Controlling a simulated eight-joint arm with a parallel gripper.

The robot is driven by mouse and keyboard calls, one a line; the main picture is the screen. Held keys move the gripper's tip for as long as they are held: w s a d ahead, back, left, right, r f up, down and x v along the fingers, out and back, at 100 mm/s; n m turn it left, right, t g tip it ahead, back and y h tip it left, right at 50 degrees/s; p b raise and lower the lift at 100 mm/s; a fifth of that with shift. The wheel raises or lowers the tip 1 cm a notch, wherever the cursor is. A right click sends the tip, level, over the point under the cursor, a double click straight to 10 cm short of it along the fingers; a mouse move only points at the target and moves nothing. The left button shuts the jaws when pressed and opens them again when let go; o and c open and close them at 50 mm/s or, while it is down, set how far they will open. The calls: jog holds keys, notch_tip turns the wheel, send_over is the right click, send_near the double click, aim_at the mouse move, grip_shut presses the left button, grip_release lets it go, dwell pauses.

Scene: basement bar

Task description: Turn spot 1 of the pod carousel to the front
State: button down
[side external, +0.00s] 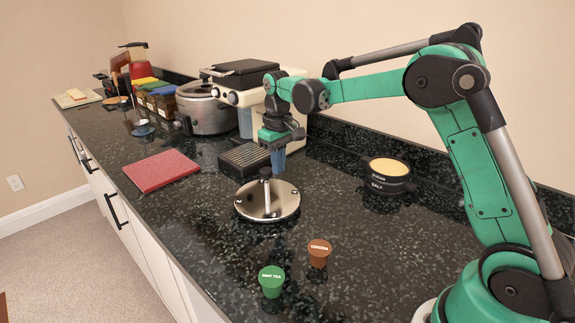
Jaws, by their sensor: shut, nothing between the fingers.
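My gripper (279,168) points down just behind and right of the post, over the disc's back part. Its blue fingers are shut and empty. I cannot tell whether they touch the post or the disc. A green mint tea pod (271,281) and a brown cocoa pod (319,253) stand on the counter in front of the disc.
A coffee machine with a drip grille (243,158) stands close behind the disc. Counter in front of the disc is clear except for the pods.

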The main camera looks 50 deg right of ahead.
jog(key=shift+f, duration=0.35)
jog(key=shift+w+a, duration=0.15)
jog(key=shift+w, duration=0.1)
dwell(0.6)
jog(key=shift+s+a, duration=0.1)
jog(key=shift+a, duration=0.9)
dwell(0.4)
jog(key=shift+s+a, duration=0.15)
jog(key=shift+s, duration=0.1)
notch_tip(320, 180, up, 6)
dwell(0.4)
